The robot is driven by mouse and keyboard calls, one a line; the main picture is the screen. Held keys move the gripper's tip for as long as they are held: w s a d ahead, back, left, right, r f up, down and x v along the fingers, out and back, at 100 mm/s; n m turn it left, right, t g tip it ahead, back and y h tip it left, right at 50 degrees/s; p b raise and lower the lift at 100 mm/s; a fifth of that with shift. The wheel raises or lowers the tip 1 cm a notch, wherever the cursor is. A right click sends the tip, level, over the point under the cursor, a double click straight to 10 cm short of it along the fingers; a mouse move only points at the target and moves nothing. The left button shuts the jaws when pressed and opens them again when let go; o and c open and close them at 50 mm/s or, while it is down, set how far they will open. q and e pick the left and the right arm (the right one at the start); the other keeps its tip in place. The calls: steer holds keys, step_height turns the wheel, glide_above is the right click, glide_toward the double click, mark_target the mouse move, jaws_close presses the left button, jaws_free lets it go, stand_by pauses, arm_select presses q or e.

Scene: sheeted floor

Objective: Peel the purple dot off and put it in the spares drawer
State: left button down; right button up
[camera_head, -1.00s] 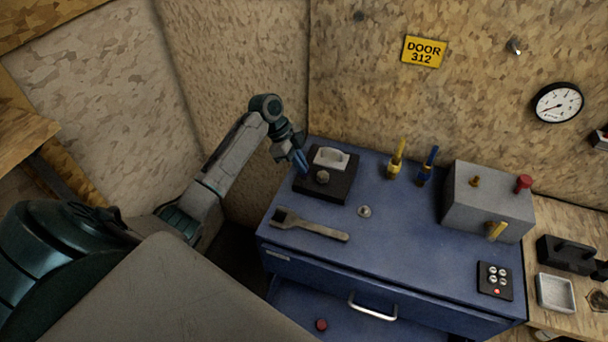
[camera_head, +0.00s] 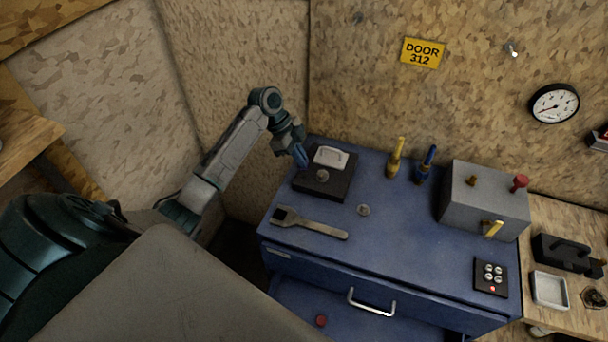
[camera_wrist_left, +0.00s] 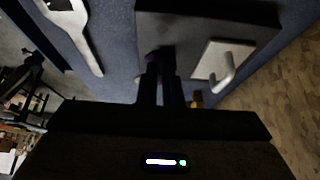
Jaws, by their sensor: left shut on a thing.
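My left gripper (camera_head: 302,160) is at the left back edge of a black block (camera_head: 338,190) on the blue cabinet top. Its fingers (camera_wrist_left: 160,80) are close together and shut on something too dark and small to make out. No purple dot can be picked out in either view. The block carries a white plate with a raised handle (camera_head: 331,157), also in the left wrist view (camera_wrist_left: 222,62), and a round grey knob (camera_head: 322,175). The blue cabinet has a drawer with a silver handle (camera_head: 371,304); I cannot read its label. My right gripper is out of view.
A grey wrench-like tool (camera_head: 312,225) and a small round metal piece (camera_head: 363,210) lie on the cabinet top. Yellow (camera_head: 395,160) and blue (camera_head: 425,165) upright tools, a grey box (camera_head: 484,205) and a button panel (camera_head: 490,277) stand further right. A red round thing (camera_head: 321,320) lies low in front.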

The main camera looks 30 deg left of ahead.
arm_select(q)
steer(key=shift+r+p, duration=1.05)
steer(key=shift+r, duration=0.15)
steer(key=shift+r+p, duration=0.35)
steer(key=shift+r, duration=0.45)
